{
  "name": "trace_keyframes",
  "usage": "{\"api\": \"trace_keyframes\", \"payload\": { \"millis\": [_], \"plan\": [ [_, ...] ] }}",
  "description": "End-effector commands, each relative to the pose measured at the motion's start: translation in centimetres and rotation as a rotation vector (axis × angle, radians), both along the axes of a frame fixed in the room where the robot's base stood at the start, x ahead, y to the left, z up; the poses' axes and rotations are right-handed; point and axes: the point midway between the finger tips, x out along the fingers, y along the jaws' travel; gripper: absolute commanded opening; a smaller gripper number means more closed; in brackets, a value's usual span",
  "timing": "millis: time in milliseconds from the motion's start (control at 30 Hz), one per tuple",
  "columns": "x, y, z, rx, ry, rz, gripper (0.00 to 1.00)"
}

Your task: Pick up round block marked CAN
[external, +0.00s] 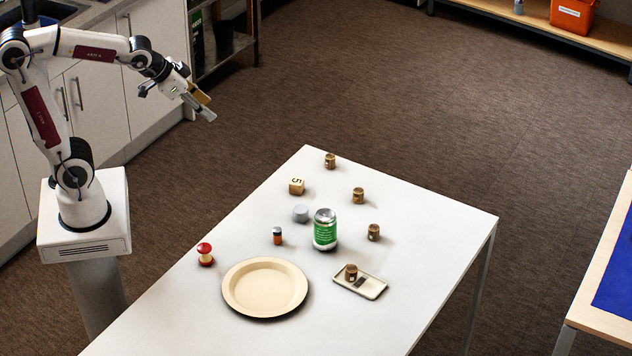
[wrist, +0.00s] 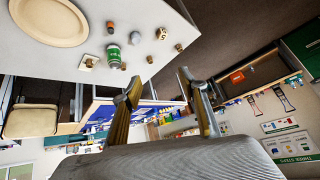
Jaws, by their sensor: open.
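My gripper (external: 205,107) is open and empty, high up and left of the table, well apart from all the blocks. In the wrist view its two fingers (wrist: 160,88) are spread, with the table beyond them at the upper left.
The table also holds a beige plate (external: 265,288), a tray (external: 371,289), a green-labelled jar (external: 325,231), a grey round piece (external: 300,213), a numbered cube (external: 296,187), an orange-and-black piece (external: 277,236) and a red-topped piece (external: 205,254). The table's right end is clear.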

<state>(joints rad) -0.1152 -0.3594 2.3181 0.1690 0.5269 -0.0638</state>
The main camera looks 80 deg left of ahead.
Motion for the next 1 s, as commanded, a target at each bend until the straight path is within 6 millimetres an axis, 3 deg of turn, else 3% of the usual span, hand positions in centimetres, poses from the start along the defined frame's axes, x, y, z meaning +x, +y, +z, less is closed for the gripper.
{"api": "trace_keyframes", "payload": {
  "millis": [567,1000],
  "plan": [
    [12.4,6.0,-1.9,0.074,-0.116,0.008,0.43],
    [20.5,10.2,-5.8,0.100,-0.202,-0.021,0.43]
  ]
}}
